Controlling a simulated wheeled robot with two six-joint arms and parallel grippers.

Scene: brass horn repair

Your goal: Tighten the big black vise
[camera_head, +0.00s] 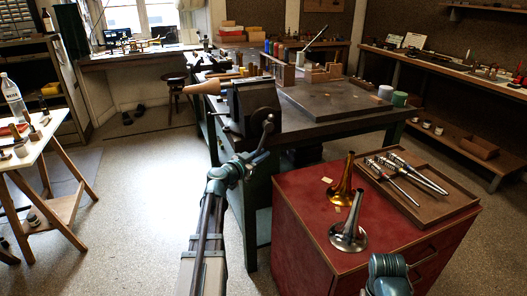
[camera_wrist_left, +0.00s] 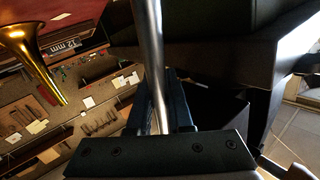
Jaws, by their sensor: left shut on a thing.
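The big black vise (camera_head: 255,104) is mounted at the front left corner of the dark workbench. A tapered wooden piece (camera_head: 203,87) points left from its jaws. Its steel handle bar (camera_head: 267,131) slants at the front of the vise. My left gripper (camera_head: 260,154) is at the lower part of this bar, just below the vise. In the left wrist view the bar (camera_wrist_left: 153,50) runs between the two fingers of my left gripper (camera_wrist_left: 162,92), which is shut on it. My right gripper is not in view; only a teal joint of my right arm shows at the bottom.
A red cabinet (camera_head: 306,217) stands right of my left arm, with a brass bell (camera_head: 342,185), a silver bell (camera_head: 349,235) and a tray (camera_head: 447,207) of valve parts. A white side table (camera_head: 32,146) stands at left. The floor between is open.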

